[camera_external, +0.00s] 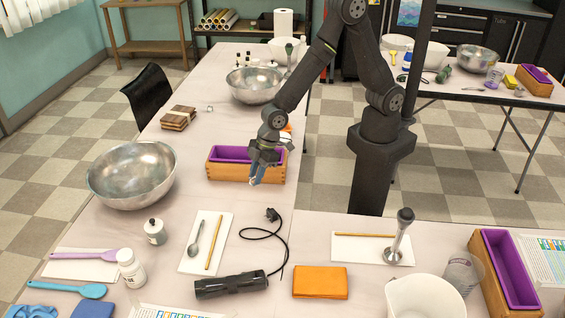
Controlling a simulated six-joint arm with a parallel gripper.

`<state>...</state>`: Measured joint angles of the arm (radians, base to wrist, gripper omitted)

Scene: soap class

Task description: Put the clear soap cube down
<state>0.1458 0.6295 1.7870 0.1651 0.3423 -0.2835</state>
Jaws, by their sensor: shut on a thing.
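My gripper (257,180) points down over the front side of the wooden soap mould with a purple liner (220,168). It is shut on a small, pale, bluish piece, which I take to be the clear soap cube (257,173); the fingers hide much of it. I cannot tell how high it is above the table. Part of the mould is hidden behind my gripper.
A large metal bowl (132,178) stands left of the mould, and brown soap bars (178,118) lie behind it. A small pale object (209,108) lies near the bars. A black cable (272,233) and stick blender body (231,284) lie in front. Bare table surrounds the mould's front.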

